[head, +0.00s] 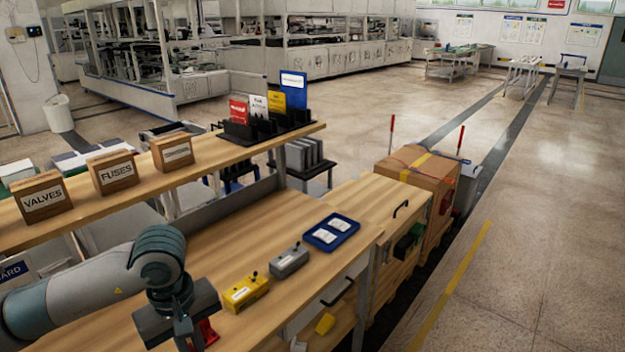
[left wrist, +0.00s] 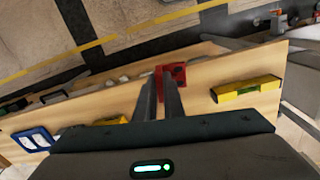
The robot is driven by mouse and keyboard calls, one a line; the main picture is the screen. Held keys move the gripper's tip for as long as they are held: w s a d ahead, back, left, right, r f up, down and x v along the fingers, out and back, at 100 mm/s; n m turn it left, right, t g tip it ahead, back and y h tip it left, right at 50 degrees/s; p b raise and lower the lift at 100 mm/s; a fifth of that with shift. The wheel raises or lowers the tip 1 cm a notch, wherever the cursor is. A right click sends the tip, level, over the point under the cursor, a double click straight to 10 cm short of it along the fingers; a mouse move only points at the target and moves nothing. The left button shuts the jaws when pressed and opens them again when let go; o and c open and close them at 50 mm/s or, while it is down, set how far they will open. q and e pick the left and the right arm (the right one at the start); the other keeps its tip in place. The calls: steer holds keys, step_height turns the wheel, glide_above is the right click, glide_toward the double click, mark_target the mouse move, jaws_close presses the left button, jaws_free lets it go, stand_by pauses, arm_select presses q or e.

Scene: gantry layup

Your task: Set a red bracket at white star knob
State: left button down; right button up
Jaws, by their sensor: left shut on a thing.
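My left gripper (head: 188,335) is low over the near end of the wooden bench and is shut on a red bracket (head: 207,333), which shows partly beside the fingers. In the left wrist view the red bracket (left wrist: 177,74) is at the tips of the left gripper's fingers (left wrist: 164,82), near the bench's edge. I cannot tell whether the bracket touches the bench. A small white thing (head: 298,346) shows at the bottom of the head view; I cannot tell whether it is the star knob. My right gripper is not in view.
A yellow box (head: 246,292), a grey box (head: 288,261) and a blue tray (head: 331,232) stand along the bench. A yellow level (left wrist: 246,90) lies right of the bracket in the wrist view. A raised shelf (head: 215,152) carries wooden label boxes and a card rack.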

arm_select(q)
steer(key=m, duration=0.1)
steer(key=s+m, duration=0.1)
steer(key=m, duration=0.1)
steer(key=r+m, duration=0.1)
steer(key=m, duration=0.1)
steer(key=shift+s+d, duration=0.2)
steer(key=shift+d, duration=0.15)
steer(key=m, duration=0.1)
steer(key=s+m, duration=0.1)
steer(key=m, duration=0.1)
steer(key=shift+d+r, duration=0.15)
